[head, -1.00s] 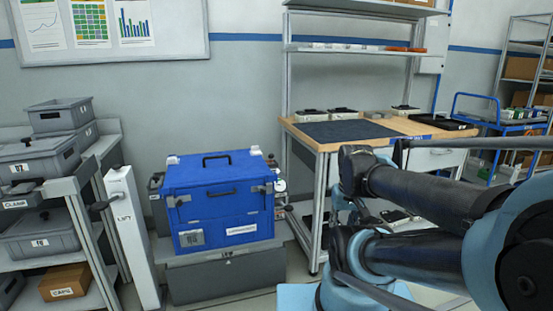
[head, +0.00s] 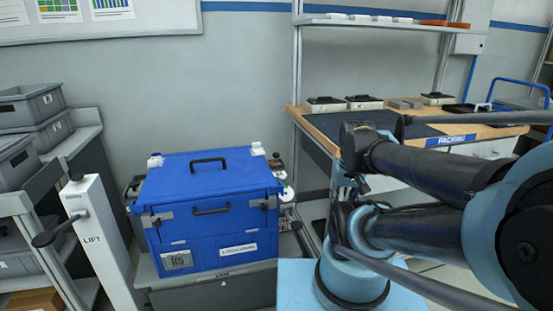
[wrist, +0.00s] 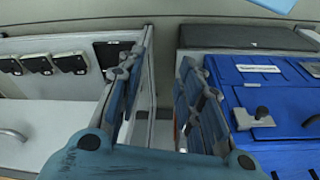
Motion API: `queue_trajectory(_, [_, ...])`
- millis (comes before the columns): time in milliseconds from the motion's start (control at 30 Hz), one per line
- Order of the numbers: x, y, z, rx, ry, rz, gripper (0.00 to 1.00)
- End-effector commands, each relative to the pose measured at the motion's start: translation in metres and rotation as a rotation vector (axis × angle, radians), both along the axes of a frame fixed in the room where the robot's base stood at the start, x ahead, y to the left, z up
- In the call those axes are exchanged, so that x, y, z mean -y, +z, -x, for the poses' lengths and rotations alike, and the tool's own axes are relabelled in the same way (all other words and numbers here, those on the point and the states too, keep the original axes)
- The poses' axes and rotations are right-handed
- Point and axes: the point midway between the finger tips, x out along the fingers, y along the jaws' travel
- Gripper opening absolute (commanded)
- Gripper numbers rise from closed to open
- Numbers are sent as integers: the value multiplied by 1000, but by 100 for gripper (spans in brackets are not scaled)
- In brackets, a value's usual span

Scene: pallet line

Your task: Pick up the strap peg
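I cannot make out a strap peg for certain. A blue case (head: 200,230) with black handles and grey corner latches sits on a low grey platform in the head view; it is also at the right of the wrist view (wrist: 290,98). A small grey T-shaped fitting (wrist: 262,113) is on the case in the wrist view. Small dark and pale knob-like parts (head: 280,174) stand just behind the case's right side, partly hidden. My gripper (wrist: 160,100) is open and empty, its two blue-grey fingers wide apart, to the left of the case in the wrist view.
A white lift post (head: 92,235) with a dark lever stands left of the case. Shelves with grey bins (head: 30,104) are at the far left. A packing bench (head: 400,128) with a dark mat is behind my arm at right.

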Motion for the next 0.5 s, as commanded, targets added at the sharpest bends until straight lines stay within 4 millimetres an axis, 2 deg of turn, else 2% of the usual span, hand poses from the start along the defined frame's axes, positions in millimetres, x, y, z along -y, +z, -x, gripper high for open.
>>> queue_trajectory(333, [0, 0, 0, 0, 0, 0, 33])
queue_trajectory(433, [0, 4, 6, 8, 1, 0, 52])
queue_trajectory(500, [-1, 9, 6, 10, 7, 0, 52])
